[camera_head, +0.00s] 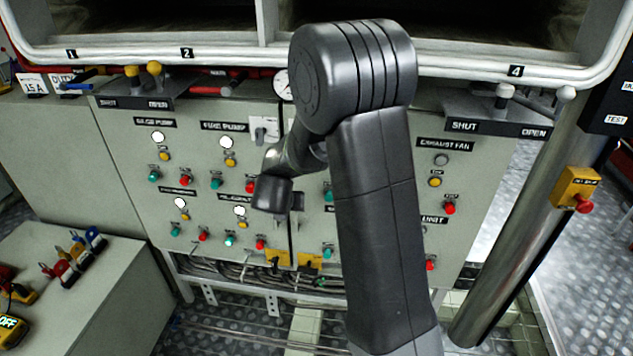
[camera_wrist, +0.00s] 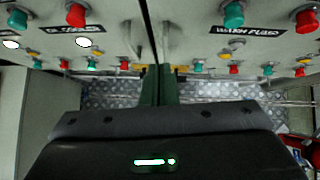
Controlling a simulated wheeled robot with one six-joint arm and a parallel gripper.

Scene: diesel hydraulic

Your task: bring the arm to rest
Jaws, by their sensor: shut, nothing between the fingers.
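My arm rises in the middle of the head view, bends at a large grey joint and folds down in front of the control panel (camera_head: 215,180). Its wrist end hangs before the panel's middle, and the fingers cannot be made out there. In the wrist view my gripper (camera_wrist: 159,82) shows as a dark body with two greenish fingers close together. It is shut and empty. The panel also shows along the top of the wrist view (camera_wrist: 200,40), apart from the fingers as far as I can tell.
A grey cabinet (camera_head: 115,290) with padlocks and a meter stands at the left. A metal post (camera_head: 520,230) with a yellow box and red button (camera_head: 577,190) stands at the right. Levers (camera_head: 155,70) stick out along the panel's top. Chequered floor shows below.

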